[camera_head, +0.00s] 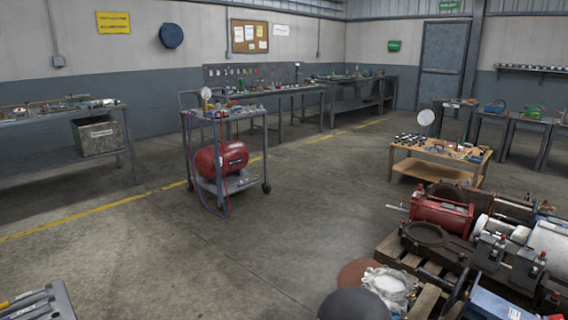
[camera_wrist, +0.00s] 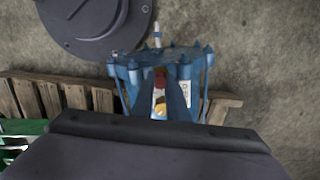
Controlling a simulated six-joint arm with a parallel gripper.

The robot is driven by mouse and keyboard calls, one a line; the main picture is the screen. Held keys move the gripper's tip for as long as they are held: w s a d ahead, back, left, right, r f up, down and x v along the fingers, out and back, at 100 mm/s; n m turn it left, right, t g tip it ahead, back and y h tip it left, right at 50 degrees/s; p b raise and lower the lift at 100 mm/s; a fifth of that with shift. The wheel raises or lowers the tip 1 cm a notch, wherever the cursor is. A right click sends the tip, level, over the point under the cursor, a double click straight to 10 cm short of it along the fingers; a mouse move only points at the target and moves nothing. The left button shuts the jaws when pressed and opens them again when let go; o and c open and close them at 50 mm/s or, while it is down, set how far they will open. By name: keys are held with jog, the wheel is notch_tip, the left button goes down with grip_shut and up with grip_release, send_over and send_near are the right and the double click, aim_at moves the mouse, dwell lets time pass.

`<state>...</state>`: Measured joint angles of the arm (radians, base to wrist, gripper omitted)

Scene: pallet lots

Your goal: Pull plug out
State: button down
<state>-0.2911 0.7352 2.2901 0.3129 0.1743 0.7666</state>
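A plug cannot be told apart for certain in either view. In the wrist view, a blue flanged part (camera_wrist: 128,72) with upright bolts stands near the middle. A small red, white and yellow piece (camera_wrist: 159,92) shows at its centre, and a thin pale stem (camera_wrist: 157,35) rises behind it. A white label (camera_wrist: 186,93) is on its right side. The dark body of my gripper fills the bottom of the wrist view. Narrow dark shapes flank the red and yellow piece; I cannot tell whether they are fingers or whether they touch it. My gripper is not identifiable in the head view.
A wooden pallet (camera_wrist: 30,97) lies around the blue part, with a grey round flange (camera_wrist: 97,25) behind it. In the head view, a pallet crowded with machine parts, including a red cylinder (camera_head: 441,215), stands at right. A cart with a red tank (camera_head: 222,160) stands on open floor.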

jog(key=shift+r, duration=0.25)
jog(key=shift+w+d+r+p, duration=0.1)
jog(key=shift+r+p, duration=1.3)
jog(key=shift+p, duration=0.25)
jog(key=shift+w+r+p, duration=0.1)
jog(key=shift+r+p, duration=1.25)
jog(key=shift+p, duration=0.3)
